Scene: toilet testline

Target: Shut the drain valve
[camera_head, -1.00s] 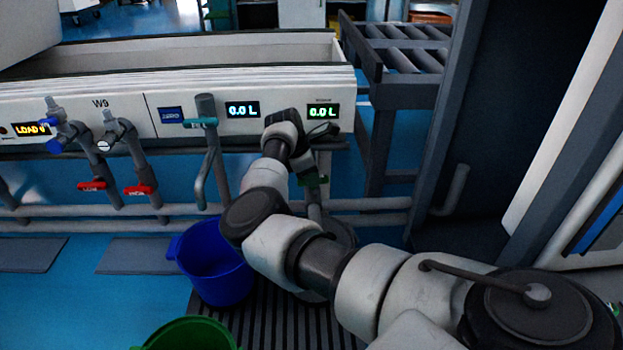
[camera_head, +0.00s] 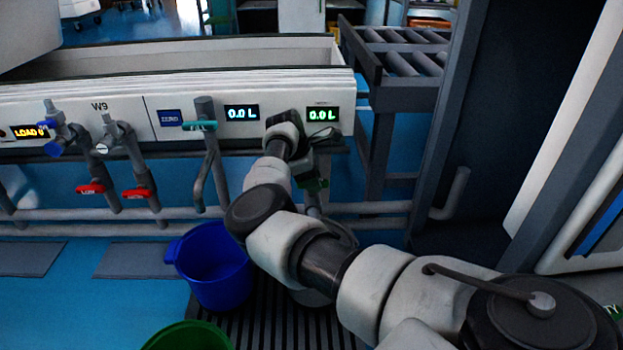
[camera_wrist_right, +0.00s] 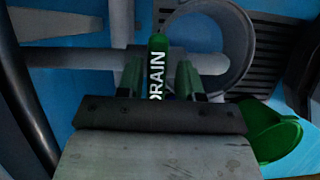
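The green drain valve handle (camera_wrist_right: 157,70), lettered DRAIN, points up the right wrist view between the two fingers of my right gripper (camera_wrist_right: 160,82). The fingers stand apart with a narrow gap on each side of the handle, so the gripper looks open around it. In the head view my right gripper (camera_head: 303,160) is below the right 0.0 L display, and a bit of green handle (camera_head: 316,184) shows just beneath it. My wrist and arm hide most of the drain pipe there. My left gripper is not in view.
A blue bucket (camera_head: 214,274) and a green bucket (camera_head: 188,338) stand on the floor left of my arm. Two red-handled valves (camera_head: 138,192) and a teal-handled valve (camera_head: 200,126) are to the left. Pipes run low along the panel. A dark post stands at right.

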